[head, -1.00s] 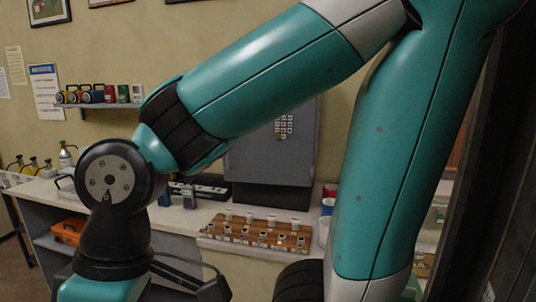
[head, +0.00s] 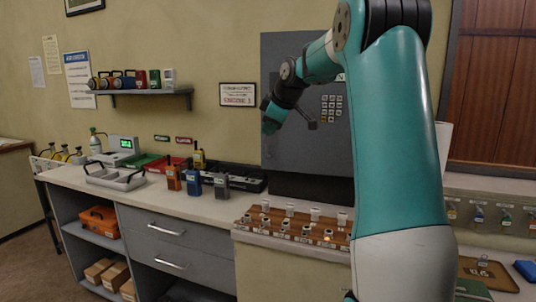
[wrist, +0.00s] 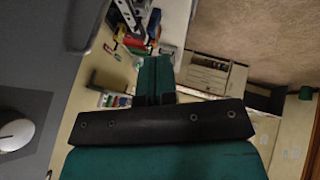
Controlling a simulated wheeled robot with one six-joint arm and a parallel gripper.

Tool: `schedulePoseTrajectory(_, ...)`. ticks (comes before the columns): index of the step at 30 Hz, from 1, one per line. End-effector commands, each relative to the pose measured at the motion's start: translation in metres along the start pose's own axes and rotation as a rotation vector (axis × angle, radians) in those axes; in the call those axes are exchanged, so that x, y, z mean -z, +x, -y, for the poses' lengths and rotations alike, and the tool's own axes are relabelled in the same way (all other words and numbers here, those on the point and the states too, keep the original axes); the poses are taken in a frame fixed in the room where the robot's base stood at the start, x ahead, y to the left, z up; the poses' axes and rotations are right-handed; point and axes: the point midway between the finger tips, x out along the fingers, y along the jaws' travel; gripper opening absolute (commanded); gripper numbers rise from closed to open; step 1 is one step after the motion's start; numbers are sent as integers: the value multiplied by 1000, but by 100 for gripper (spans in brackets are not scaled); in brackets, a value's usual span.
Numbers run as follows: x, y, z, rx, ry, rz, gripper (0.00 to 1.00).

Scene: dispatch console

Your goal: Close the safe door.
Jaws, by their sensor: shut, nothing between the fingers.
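The grey safe door (head: 290,160) is a flat panel on the wall side of the counter, with a keypad (head: 331,108) on its face. I cannot tell from the head view how far it stands from its frame. My gripper (head: 269,122) is shut and empty, in front of the door's left part, and my arm covers the upper right. In the wrist view the gripper's teal fingers (wrist: 154,78) extend from a dark bar. A grey panel (wrist: 50,60), likely the safe door, lies left of them, with a pale round knob (wrist: 15,135) on it.
A wooden key board (head: 290,236) with several white-topped pieces lies on the counter below the safe. Radios (head: 193,184) and a grey tray (head: 114,177) stand to the left. A wall shelf (head: 150,97) holds several coloured items. The floor at the left is clear.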

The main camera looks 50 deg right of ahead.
Motion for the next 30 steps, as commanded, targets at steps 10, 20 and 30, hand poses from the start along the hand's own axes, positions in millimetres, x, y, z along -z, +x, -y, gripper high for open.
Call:
schedulePoseTrajectory(10, -21, 28, -28, -43, -17, 16, 0)
schedulePoseTrajectory(20, -21, 98, -31, -43, -17, 16, 0)
schedulePoseTrajectory(30, -22, 114, -66, -48, -16, 14, 0)
